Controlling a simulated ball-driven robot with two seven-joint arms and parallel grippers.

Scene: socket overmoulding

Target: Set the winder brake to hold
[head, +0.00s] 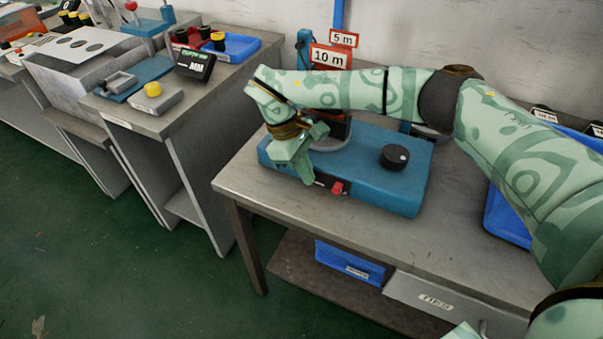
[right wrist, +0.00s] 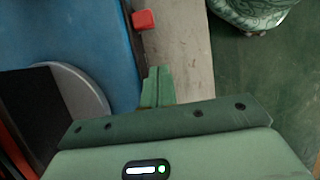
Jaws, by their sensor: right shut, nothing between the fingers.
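The winder (head: 375,185) is a blue box on the grey bench, with a black knob (head: 395,157) on top. A small red brake lever (head: 337,188) sticks out of a dark strip on its front face. The lever also shows in the right wrist view as a red block (right wrist: 144,19). My right gripper (head: 307,180) is shut and empty, pointing down at the winder's front edge, left of the lever and apart from it. In the right wrist view its fingertips (right wrist: 156,75) are together. My right arm hides part of the winder's back. My left gripper is not in view.
Signs reading 5 m (head: 343,38) and 10 m (head: 328,57) stand behind the winder. A blue bin (head: 505,215) sits at the bench's right, partly behind my arm. Another bench with a yellow button box (head: 153,95) stands left. The bench front is clear.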

